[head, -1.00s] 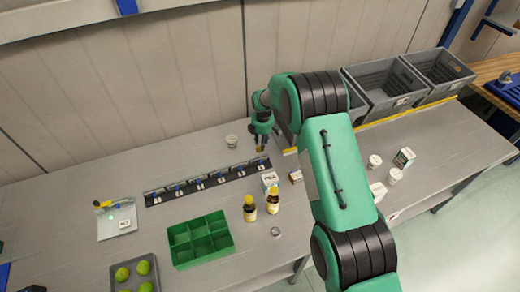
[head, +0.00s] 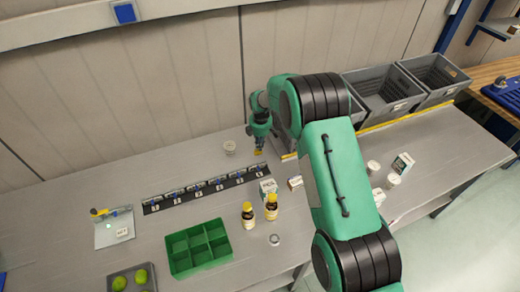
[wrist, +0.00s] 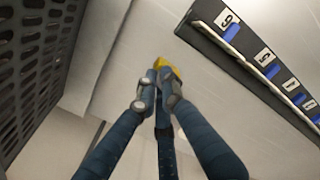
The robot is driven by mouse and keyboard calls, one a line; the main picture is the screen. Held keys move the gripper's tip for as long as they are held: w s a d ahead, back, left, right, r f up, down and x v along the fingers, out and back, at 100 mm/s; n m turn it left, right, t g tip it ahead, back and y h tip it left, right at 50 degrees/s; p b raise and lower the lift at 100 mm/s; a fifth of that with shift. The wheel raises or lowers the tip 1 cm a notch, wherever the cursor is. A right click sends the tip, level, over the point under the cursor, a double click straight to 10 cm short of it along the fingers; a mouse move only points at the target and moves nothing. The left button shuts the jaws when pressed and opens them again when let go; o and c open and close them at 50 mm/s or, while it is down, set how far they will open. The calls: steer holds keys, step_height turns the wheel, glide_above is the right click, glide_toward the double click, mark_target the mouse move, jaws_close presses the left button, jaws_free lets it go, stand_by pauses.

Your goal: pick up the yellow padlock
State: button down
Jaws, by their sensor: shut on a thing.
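The yellow padlock (wrist: 170,68) is between the fingertips of my gripper (wrist: 162,80) in the wrist view; the fingers cover most of it. In the head view my gripper (head: 259,146) is at the back of the bench, with a small yellow patch of the padlock (head: 258,152) under its tips. The gripper is shut on the padlock, just behind the right end of the numbered black rack (head: 207,189). Whether the padlock clears the bench is hard to tell.
The rack, with blue items, also crosses the wrist view (wrist: 250,62). Two bottles (head: 270,207) and a green divided tray (head: 199,249) are in front. Grey totes (head: 385,95) stand right.

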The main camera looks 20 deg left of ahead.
steer(key=shift+r, duration=3.6)
steer(key=shift+d, duration=0.1)
